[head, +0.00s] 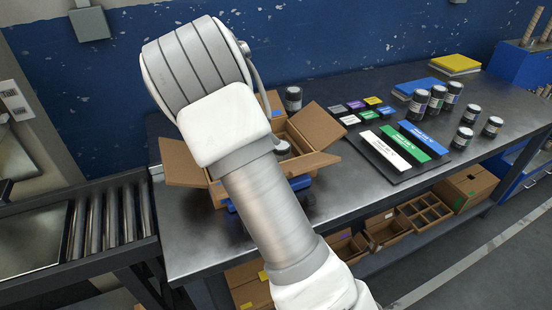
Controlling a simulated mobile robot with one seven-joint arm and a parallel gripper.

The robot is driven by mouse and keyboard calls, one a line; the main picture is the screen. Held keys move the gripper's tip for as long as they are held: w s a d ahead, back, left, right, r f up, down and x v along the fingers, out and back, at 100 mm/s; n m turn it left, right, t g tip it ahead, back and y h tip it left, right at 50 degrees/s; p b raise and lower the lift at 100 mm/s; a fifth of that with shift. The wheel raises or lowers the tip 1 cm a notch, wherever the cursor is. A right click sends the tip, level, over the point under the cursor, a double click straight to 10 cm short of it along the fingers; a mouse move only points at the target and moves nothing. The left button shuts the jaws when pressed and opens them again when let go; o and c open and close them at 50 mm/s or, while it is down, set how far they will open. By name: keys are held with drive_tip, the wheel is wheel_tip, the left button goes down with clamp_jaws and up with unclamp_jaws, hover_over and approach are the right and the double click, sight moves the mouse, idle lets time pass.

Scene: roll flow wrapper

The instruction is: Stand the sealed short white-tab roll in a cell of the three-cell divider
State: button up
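My arm crosses the middle of the head view and hides part of the table. My gripper cannot be made out; it is hidden behind the arm or out of frame. I cannot tell which roll is the sealed short white-tab one. Dark cylinders with pale bands, possibly rolls, stand at the table's right, including a short one (468,138). Another cylinder (283,150) shows partly inside an open cardboard box (315,126). One more (293,98) stands behind that box. A divided cardboard tray (425,211) is on the lower shelf; I cannot confirm a three-cell divider.
A black mat (407,176) holds long white, green and blue bars. Small coloured blocks (356,105) lie behind it. A roller conveyor (105,215) adjoins the metal table (350,203) at left. Yellow (456,62) and blue (420,86) slabs lie at the back.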

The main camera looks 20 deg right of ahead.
drive_tip(key=s+a+r+n+t+y, duration=0.1)
drive_tip(key=s+a+r+n+y, duration=0.2)
drive_tip(key=s+r, duration=0.45)
drive_tip(key=s+a+r+n+t+y, duration=0.1)
drive_tip(key=s+r+n+y, duration=0.25)
drive_tip(key=s+n, duration=0.45)
drive_tip(key=s+a+n+t, duration=0.1)
drive_tip(key=s+a+n, duration=0.1)
drive_tip(key=s, duration=0.6)
drive_tip(key=s+a+n+t, duration=0.2)
drive_tip(key=s+a+n, duration=0.1)
drive_tip(key=s, duration=0.6)
drive_tip(key=shift+r+n+y, duration=0.25)
drive_tip(key=shift+n+y, duration=0.1)
drive_tip(key=shift+n, duration=0.25)
drive_tip(key=shift+a+r, duration=0.1)
wheel_tip(320, 180, up, 11)
drive_tip(key=p, duration=1.1)
